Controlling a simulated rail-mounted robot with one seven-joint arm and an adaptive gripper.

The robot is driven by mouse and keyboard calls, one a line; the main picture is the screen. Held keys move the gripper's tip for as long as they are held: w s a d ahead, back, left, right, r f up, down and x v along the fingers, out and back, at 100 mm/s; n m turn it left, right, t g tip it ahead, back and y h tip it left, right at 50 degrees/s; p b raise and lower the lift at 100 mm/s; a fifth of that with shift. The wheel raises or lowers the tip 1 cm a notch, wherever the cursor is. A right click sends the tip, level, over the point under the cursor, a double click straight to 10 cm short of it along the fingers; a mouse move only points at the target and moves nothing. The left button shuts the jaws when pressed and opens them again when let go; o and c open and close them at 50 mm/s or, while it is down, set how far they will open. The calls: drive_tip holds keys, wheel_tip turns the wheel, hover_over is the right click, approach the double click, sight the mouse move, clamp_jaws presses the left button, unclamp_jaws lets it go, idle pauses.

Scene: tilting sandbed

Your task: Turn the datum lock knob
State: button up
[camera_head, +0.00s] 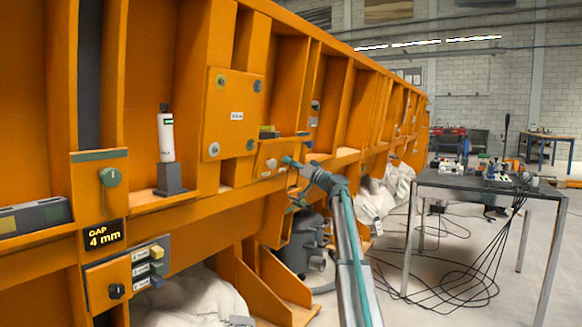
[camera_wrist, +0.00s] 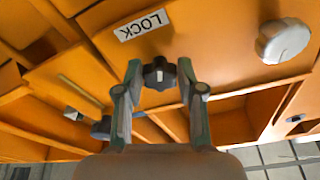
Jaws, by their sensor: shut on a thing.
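The datum lock knob (camera_wrist: 159,74) is a dark lobed knob on an orange panel, just below a white "LOCK" label (camera_wrist: 142,25) in the wrist view. My gripper (camera_wrist: 160,68) has one fingertip on each side of the knob and is shut on it. In the head view my gripper (camera_head: 289,161) is at the small orange panel on the frame, and its fingers hide the knob there.
A round grey knob (camera_wrist: 283,41) is on the same orange panel, right of my gripper in the wrist view. An orange ledge with open bays lies below. In the head view a black-topped table (camera_head: 470,181) stands right, with loose cables on the floor.

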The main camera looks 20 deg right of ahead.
idle(0.3)
drive_tip(key=o, duration=1.1)
drive_tip(key=shift+o, duration=0.2)
drive_tip(key=v, duration=1.2)
drive_tip(key=shift+f, duration=0.1)
